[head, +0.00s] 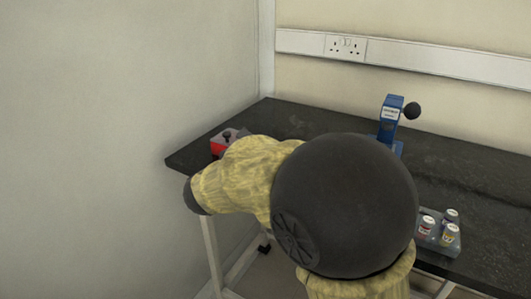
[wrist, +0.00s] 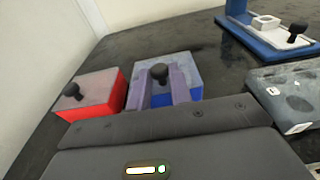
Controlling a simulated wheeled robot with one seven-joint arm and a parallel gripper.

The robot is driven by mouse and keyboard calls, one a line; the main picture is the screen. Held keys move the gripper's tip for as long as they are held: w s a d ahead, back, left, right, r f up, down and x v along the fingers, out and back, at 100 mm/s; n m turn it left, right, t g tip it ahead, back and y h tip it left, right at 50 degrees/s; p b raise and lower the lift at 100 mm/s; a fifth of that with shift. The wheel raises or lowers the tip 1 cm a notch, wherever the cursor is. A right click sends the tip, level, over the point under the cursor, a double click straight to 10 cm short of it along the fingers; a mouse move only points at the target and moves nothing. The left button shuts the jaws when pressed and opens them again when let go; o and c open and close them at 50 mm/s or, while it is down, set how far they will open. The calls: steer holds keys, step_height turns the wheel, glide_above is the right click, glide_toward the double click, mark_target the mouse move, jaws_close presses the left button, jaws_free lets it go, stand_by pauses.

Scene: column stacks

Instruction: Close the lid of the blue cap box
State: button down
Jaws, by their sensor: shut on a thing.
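The blue cap box (wrist: 160,100) is near the middle of the wrist view, with a grey lid (wrist: 188,68) over its top. A black knob (wrist: 158,72) stands on the lid. My gripper (wrist: 160,82) has its two purple-grey fingers on either side of the knob and appears shut on it. The lid looks to lie over the box, but the fingers hide part of the seam, so I cannot tell if it is fully seated. In the head view my arm hides the blue box.
A red box (wrist: 100,95) with a grey lid and black knob stands just left; it also shows in the head view (head: 218,146). A blue press (head: 390,115) stands at the back. A tray (head: 428,243) of several small jars is at right. A wall borders the table's left.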

steer(key=c, duration=1.3)
jaws_free()
steer(key=shift+o, duration=0.2)
steer(key=p+v, duration=0.4)
steer(key=v, duration=1.3)
steer(key=shift+s+p, duration=0.2)
steer(key=shift+p, duration=0.2)
steer(key=shift+a+f, duration=0.1)
